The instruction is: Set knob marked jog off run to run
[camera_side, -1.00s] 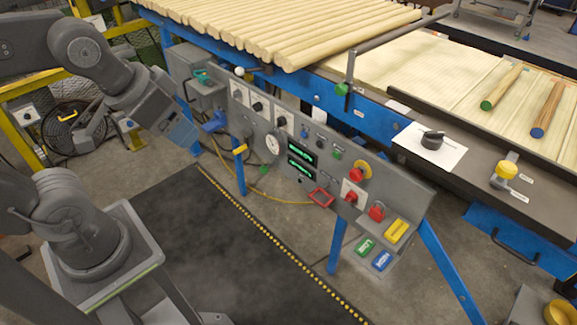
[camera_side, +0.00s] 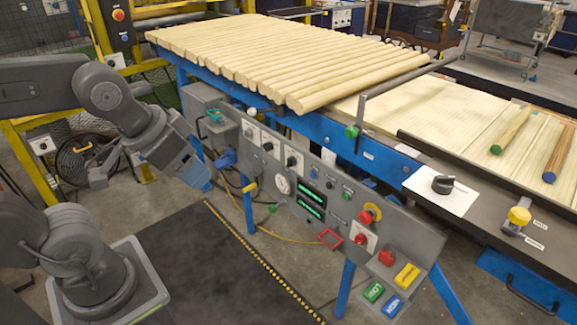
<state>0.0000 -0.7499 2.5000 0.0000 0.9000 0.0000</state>
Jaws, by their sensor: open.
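The grey control panel (camera_side: 325,205) slopes down to the right in front of the blue frame. Three small black knobs on white plates, a left one (camera_side: 248,132), a middle one (camera_side: 268,146) and a right one (camera_side: 291,161), sit on its upper left. A larger black knob (camera_side: 443,185) sits on a white plate on the rail at the right. The markings are too small to read, so I cannot tell which knob is jog off run. My gripper (camera_side: 200,174) is open, left of the panel and apart from the knobs; its fingertips are hard to make out.
A red-on-yellow button (camera_side: 370,213), a red knob (camera_side: 362,239) and a red bracket (camera_side: 331,238) stick out from the panel. The dark mat (camera_side: 215,265) is clear.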

